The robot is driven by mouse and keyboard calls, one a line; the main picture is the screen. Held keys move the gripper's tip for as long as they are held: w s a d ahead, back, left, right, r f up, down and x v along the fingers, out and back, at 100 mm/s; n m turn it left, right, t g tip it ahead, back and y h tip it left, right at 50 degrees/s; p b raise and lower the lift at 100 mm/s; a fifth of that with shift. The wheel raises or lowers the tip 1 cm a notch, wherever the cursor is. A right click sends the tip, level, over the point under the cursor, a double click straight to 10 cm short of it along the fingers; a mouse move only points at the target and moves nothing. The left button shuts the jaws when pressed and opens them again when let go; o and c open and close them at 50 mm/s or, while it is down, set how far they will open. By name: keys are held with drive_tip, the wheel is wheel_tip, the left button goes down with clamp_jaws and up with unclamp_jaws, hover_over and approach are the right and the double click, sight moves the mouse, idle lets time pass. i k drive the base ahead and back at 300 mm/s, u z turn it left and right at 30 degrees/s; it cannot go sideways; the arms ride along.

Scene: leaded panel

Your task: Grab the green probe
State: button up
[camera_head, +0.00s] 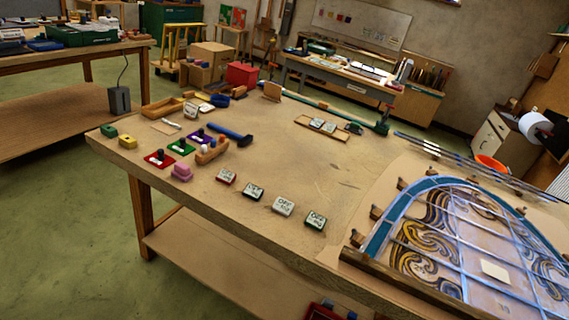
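No thing in view is clearly a probe, and I cannot tell which green item is meant. A small green block (109,131) sits at the workbench's left corner, beside a yellow block (128,142). A long thin green bar (320,106) lies along the far side of the bench, with a dark green end piece (381,127). My gripper is not in view, so whether it is open or shut does not show.
The workbench (300,165) has bare wood in its middle. Several labelled blocks (283,206) line its front edge. A blue-handled tool (231,132) lies behind the squares. A leaded glass panel (440,240) fills the right. Green floor (60,230) is clear at left.

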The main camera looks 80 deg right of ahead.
sight(314, 220)
drive_tip(key=z, duration=0.05)
drive_tip(key=i, duration=0.85)
drive_tip(key=z, duration=3.5)
drive_tip(key=k, duration=0.8)
drive_tip(key=z, duration=0.2)
drive_tip(key=i, duration=0.65)
drive_tip(key=u, duration=0.1)
